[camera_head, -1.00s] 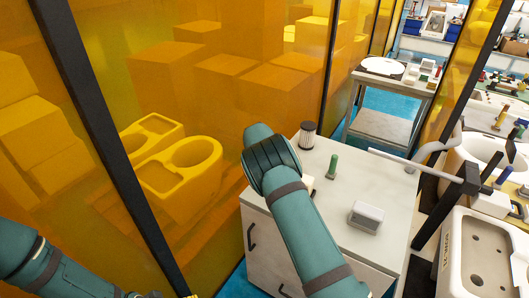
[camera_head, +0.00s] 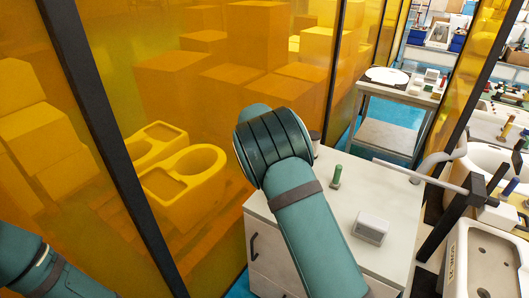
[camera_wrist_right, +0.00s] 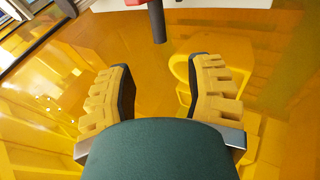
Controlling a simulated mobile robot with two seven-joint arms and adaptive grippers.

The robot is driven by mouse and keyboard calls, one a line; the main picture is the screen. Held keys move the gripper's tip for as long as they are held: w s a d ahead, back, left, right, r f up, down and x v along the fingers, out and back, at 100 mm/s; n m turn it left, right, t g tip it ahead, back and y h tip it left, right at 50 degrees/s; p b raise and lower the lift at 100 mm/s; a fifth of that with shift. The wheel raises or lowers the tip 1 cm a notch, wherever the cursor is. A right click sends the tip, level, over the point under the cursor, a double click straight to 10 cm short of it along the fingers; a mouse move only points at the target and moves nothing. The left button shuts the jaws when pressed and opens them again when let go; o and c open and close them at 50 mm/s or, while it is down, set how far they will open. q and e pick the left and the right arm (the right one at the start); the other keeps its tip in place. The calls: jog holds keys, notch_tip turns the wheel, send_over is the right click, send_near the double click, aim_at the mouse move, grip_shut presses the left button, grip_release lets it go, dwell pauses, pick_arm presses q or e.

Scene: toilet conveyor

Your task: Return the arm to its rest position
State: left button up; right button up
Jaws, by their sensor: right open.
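My right arm (camera_head: 300,215) rises through the middle of the head view, in front of the white cabinet, and its gripper is hidden there. In the right wrist view my right gripper (camera_wrist_right: 160,80) is open, its yellow ridged fingers wide apart with nothing between them. Orange see-through panel and yellow shapes lie beyond the fingers. My left arm (camera_head: 45,265) shows at the lower left corner of the head view; its gripper is out of the picture.
Orange panels (camera_head: 215,80) with black posts stand left. A white basin (camera_head: 485,255) is at right.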

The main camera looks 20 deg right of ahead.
jog(key=shift+s, duration=0.1)
dwell(0.4)
jog(key=s+a+f+m+g+y+b, duration=0.1)
jog(key=s+a+f+m+y+b, duration=0.1)
jog(key=s+f, duration=0.75)
jog(key=s+a+f+m+g+y+b, duration=0.15)
jog(key=s+f, duration=0.45)
jog(key=f, duration=0.6)
jog(key=s+a+f+m+y+b, duration=0.1)
jog(key=s+a+f, duration=0.1)
jog(key=s+a, duration=0.2)
jog(key=s+a+f+m+g+y+b, duration=0.1)
jog(key=s+a+f+m+y+b, duration=0.1)
jog(key=s, duration=0.9)
jog(key=s+a+f+m+y+b, duration=0.1)
jog(key=s+a+f+m, duration=0.1)
jog(key=s+a, duration=0.3)
jog(key=s, duration=0.2)
jog(key=shift+s+a+f+g, duration=0.3)
jog(key=shift+s+f+g, duration=0.05)
jog(key=shift+s+f, duration=0.05)
